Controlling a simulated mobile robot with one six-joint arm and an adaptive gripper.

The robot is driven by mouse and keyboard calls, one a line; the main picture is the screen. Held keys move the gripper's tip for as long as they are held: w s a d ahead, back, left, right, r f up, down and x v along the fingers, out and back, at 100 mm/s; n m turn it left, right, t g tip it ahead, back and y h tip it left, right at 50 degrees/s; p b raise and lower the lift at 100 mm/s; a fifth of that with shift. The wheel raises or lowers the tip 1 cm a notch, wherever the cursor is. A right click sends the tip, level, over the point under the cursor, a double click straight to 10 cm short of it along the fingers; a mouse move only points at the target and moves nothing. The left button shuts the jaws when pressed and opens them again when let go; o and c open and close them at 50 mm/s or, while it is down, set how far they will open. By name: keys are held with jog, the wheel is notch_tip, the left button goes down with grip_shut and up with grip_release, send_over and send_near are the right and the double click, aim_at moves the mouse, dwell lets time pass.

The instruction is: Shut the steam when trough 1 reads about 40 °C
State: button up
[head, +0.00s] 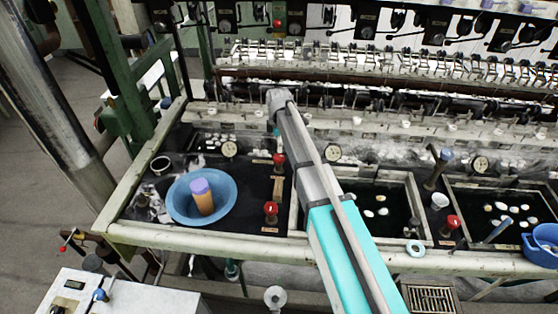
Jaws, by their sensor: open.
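Three round dial gauges stand along the back of the basins: a left gauge (229,149), a middle gauge (333,152) and a right gauge (481,163). Their readings are too small to make out, and I cannot tell which trough is number 1. Red-topped valves stand by the basins: a rear one (278,160) close beside my arm, a front one (271,210) and a right one (453,224). My arm reaches up from the bottom across the middle basin, its far end above and behind the rear valve. My gripper is hidden behind the arm.
A blue bowl (181,206) holding an orange-brown cylinder with a purple top (202,196) sits on the dark left surface. White cocoons float in the middle basin (393,205) and right basin (512,212). A pale rail (200,240) runs along the front.

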aim_at(278, 156)
jog(key=shift+f+b, duration=3.1)
jog(key=shift+f, duration=0.3)
jog(key=shift+c, duration=0.2)
jog(key=c, duration=1.1)
